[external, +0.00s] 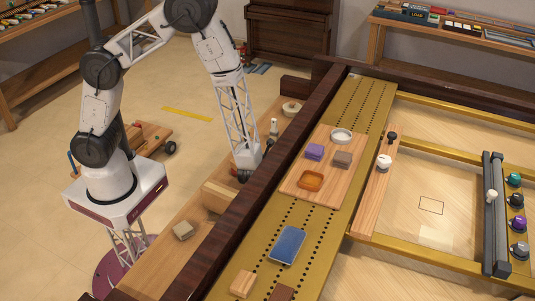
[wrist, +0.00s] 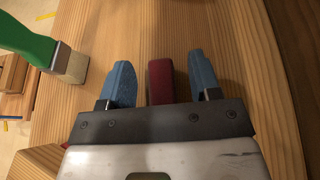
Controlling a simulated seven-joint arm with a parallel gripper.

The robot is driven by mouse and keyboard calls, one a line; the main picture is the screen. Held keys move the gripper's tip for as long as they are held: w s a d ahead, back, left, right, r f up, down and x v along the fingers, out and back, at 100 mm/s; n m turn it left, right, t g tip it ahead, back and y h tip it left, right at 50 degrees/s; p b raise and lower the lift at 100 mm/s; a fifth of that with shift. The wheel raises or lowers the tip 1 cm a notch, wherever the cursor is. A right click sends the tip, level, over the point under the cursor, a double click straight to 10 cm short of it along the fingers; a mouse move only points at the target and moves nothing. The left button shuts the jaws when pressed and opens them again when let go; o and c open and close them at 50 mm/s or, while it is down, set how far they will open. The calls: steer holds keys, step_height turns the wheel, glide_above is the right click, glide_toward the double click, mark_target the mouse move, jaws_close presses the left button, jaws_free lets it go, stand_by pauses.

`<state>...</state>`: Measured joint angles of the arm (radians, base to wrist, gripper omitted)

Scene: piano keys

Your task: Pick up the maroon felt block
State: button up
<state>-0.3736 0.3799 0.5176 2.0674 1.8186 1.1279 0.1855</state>
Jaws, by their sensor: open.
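The maroon felt block (wrist: 160,80) lies on a light wood surface in the wrist view, between the two blue fingers of my gripper (wrist: 160,66). A gap shows on each side of it, so the fingers are open and not pressing on it. The near end of the block is hidden by the gripper's dark front bar. In the external view my gripper (external: 243,176) is low over the wooden ledge left of the dark rail. The block cannot be made out there.
A green-handled brush or scraper (wrist: 35,45) lies left of my fingers. The dark rail (external: 262,182) stands right of my gripper. A small beige block (external: 183,230) sits on the ledge.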

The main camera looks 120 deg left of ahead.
stand_by(0.3)
steer(key=c, duration=1)
steer(key=shift+r, duration=0.2)
steer(key=shift+r, duration=4.85)
